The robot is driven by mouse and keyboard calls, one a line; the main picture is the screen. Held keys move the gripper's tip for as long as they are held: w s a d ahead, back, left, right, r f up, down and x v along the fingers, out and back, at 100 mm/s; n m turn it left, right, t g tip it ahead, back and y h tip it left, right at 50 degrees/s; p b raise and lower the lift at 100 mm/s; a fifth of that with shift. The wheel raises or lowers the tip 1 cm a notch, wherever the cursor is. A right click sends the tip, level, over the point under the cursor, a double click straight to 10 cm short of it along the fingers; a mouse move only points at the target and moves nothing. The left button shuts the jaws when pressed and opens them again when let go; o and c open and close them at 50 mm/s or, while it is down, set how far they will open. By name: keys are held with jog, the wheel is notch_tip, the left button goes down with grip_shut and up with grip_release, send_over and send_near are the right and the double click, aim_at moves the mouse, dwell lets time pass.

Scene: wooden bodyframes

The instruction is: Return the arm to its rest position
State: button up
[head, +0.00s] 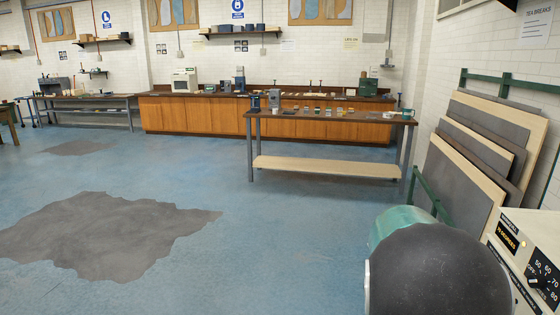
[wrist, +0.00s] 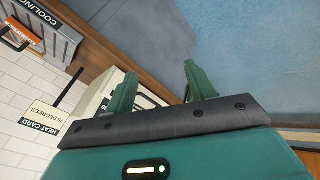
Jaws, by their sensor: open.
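My gripper (wrist: 161,78) shows in the wrist view with its two green fingers spread apart. Nothing is between the fingers, so it is open and empty. The dark bar and teal body behind the fingers are mine. In the head view a rounded dark and teal part of my arm fills the lower right, and the gripper's fingers cannot be made out there. The wrist view is tilted. It shows a white "HEAT CARD 70 DEGREES" sign (wrist: 44,119), a grey box marked "COOLING" (wrist: 45,28) and a white appliance (wrist: 98,92) beyond the left finger.
A beige machine with a dial (head: 525,262) stands close at the lower right. Boards (head: 462,187) lean in a green rack by the right wall. A workbench (head: 325,169) with small items stands ahead, before wooden cabinets (head: 190,116).

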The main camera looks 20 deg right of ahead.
jog(key=s+a+r+n+t+y, duration=0.2)
jog(key=s+a+r+n, duration=0.1)
jog(key=a, duration=0.7)
jog(key=s+a+r+n+t+y, duration=0.1)
jog(key=s+a+r+n, duration=0.3)
jog(key=a, duration=0.6)
jog(key=s+a+r+n+t+y, duration=0.2)
jog(key=s+a+r+n+t, duration=0.2)
jog(key=a, duration=0.7)
jog(key=shift+s+r+y, duration=0.2)
jog(key=shift+s+y, duration=0.1)
